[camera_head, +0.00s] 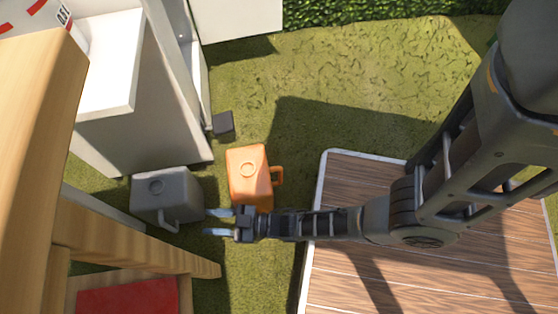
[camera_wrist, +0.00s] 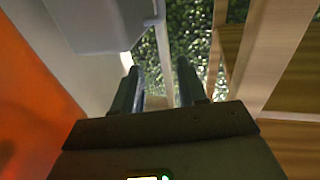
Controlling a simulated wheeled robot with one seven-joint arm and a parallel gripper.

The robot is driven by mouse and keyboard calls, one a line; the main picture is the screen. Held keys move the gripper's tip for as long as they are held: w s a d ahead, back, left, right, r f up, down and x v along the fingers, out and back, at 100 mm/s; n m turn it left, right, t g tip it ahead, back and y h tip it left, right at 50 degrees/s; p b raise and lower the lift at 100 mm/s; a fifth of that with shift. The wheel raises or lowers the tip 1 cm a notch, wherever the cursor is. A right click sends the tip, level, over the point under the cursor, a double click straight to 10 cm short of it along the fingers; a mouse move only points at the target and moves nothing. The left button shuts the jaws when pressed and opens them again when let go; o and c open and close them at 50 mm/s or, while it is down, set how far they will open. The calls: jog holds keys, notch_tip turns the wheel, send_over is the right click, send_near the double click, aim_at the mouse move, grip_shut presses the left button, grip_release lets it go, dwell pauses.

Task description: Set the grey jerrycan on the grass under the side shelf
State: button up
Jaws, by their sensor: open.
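The grey jerrycan (camera_head: 167,195) is boxy, with a round cap and a handle at its lower edge. It is beside the foot of the white unit; whether it rests on the grass is unclear. My gripper (camera_head: 207,222) is open and empty, fingers pointing left, just right of the jerrycan's handle. In the wrist view, my gripper (camera_wrist: 158,66) shows two parted fingers, with the grey jerrycan (camera_wrist: 98,22) ahead and left. I cannot tell which structure is the side shelf: the white unit (camera_head: 150,120) or the wooden frame (camera_head: 130,240).
An orange jerrycan (camera_head: 248,172) stands on the grass (camera_head: 330,80) close beside my gripper. A small dark block (camera_head: 223,124) lies behind it. A plank platform (camera_head: 350,250) is at the right. A red panel (camera_head: 128,297) shows at the bottom left. Open grass extends at the back.

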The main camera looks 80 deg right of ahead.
jog(key=s+d+r+m+t+h, duration=0.1)
jog(key=s+r, duration=0.2)
jog(key=r, duration=0.7)
jog(key=s+d+r+t+h, duration=0.1)
jog(key=s+r, duration=0.2)
jog(key=r, duration=0.7)
jog(key=s+d+r+m+g+h, duration=0.1)
jog(key=s+r+g, duration=0.4)
jog(key=s+r, duration=0.9)
jog(key=shift+s+d+r+g, duration=0.2)
jog(key=shift+s+r+g, duration=0.1)
jog(key=shift+s+r, duration=0.1)
